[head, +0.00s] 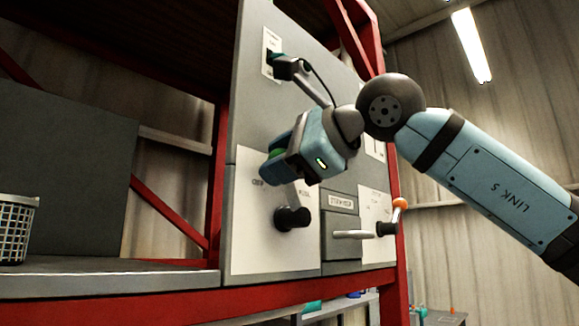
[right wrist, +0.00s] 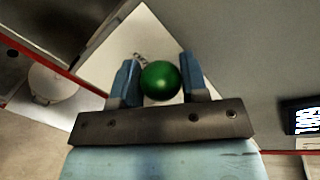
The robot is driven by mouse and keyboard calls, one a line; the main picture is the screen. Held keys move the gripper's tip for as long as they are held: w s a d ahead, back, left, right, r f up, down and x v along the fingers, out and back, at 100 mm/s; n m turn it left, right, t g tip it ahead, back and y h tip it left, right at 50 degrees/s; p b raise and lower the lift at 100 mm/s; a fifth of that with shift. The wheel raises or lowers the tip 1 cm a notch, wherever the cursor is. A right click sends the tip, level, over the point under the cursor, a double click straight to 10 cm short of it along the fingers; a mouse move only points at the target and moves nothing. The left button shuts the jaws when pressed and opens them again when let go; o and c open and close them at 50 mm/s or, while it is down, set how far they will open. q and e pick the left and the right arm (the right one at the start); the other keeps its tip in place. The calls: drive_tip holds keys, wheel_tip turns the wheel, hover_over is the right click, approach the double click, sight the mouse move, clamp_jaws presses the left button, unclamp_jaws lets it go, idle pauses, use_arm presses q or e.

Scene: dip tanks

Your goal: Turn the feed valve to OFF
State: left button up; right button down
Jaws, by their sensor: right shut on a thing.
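A lever valve with a dark hub (head: 292,218) sits on a white label plate (head: 248,235) on the grey panel. Its grey arm runs upward from the hub, partly hidden behind my gripper. Its green ball knob (head: 276,154) shows at the fingertips and also in the right wrist view (right wrist: 160,80). My right gripper (head: 272,165) is shut on this knob, with one blue finger on each side. The plate has small lettering left and right of the arm, too blurred to read surely. My left gripper is not in view.
To the right is another lever (head: 386,229) with an orange ball (head: 400,203). Above is a dark-hubbed handle (head: 285,67). A grey bar handle (head: 352,234) sticks out between the valves. Red frame posts (head: 217,180) border the panel. A white basket (head: 16,228) stands at far left.

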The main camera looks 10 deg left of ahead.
drive_tip(key=shift+s+a+f+n+b, duration=0.25)
drive_tip(key=shift+s+n+b, duration=0.1)
drive_tip(key=shift+n, duration=0.25)
drive_tip(key=shift+s+a+f+n+t+h+b, duration=0.2)
drive_tip(key=shift+s+f+n+t+h+b, duration=0.15)
drive_tip(key=shift+n, duration=0.35)
drive_tip(key=shift+s+a+n, duration=0.1)
drive_tip(key=shift+n, duration=0.2)
drive_tip(key=shift+f, duration=0.15)
drive_tip(key=c, duration=0.6)
unclamp_jaws()
drive_tip(key=shift+f, duration=0.1)
